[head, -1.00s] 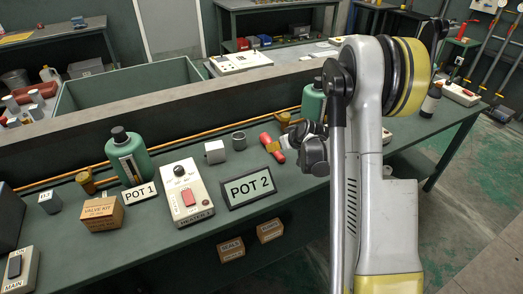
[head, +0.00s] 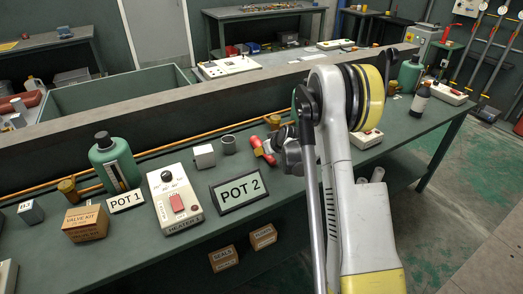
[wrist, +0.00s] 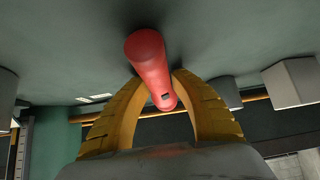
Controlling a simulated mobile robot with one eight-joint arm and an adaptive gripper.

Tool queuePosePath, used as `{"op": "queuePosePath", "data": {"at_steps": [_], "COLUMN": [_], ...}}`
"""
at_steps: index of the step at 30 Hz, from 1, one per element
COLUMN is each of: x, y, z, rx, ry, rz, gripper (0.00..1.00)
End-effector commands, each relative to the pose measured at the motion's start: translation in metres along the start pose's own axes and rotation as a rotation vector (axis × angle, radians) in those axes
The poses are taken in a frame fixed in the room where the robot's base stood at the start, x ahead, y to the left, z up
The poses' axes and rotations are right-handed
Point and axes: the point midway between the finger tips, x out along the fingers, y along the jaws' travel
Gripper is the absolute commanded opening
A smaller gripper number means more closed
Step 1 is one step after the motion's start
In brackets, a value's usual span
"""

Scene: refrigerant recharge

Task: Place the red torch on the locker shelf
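The red torch (head: 255,142) lies on or just above the green bench, right of the small grey cup. My gripper (head: 266,152) is at it, with the wrist low over the bench. In the wrist view the torch (wrist: 149,62) runs between the two yellow fingers of my gripper (wrist: 157,80). A finger is close against each side of it, so the gripper looks shut on the torch. The dark wrist hides part of it in the head view. I cannot make out the locker shelf in these frames.
The POT 2 sign (head: 239,191), heater box (head: 177,197), white block (head: 204,156) and grey cup (head: 228,145) stand left of my gripper. A copper pipe and a low wall (head: 230,101) run behind. A green bottle (head: 410,74) stands at the right end.

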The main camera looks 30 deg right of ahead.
Motion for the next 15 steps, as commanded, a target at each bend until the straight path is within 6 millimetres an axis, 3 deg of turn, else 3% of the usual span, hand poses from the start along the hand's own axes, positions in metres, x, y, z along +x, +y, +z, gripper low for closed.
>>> {"op": "queuePosePath", "data": {"at_steps": [1, 2, 3, 15], "x": [-0.0001, -0.0001, -0.0001, -0.0004], "y": [0.0000, 0.0000, 0.0000, 0.0000], "z": [0.0001, 0.0001, 0.0001, 0.0005], "rx": [0.000, 0.000, 0.000, 0.000], "ry": [0.000, 0.000, 0.000, -0.002], "rz": [0.000, 0.000, 0.000, 0.000], "gripper": [0.11, 0.02, 0.00, 0.00]}}
